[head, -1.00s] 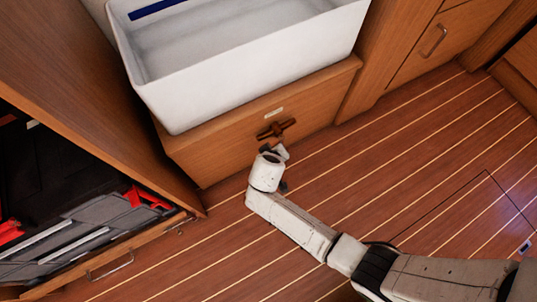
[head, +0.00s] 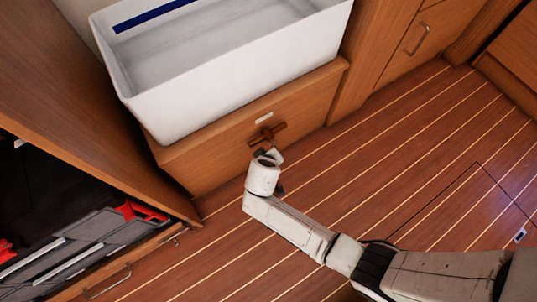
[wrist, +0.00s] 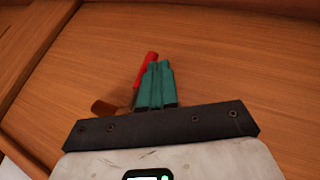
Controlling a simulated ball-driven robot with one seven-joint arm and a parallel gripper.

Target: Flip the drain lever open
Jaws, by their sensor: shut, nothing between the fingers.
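In the wrist view a red handle (wrist: 147,69) rises just left of and behind my fingers, with a brown metal part (wrist: 104,107) lower left. My gripper (head: 270,154) is at the panel, just below the fitting in the head view. In the wrist view its teal fingers (wrist: 156,82) are together with nothing between them. They overlap the red handle; I cannot tell whether they touch it. The handle's lower part is hidden behind the fingers.
An open compartment with grey and red items (head: 90,235) is at left.

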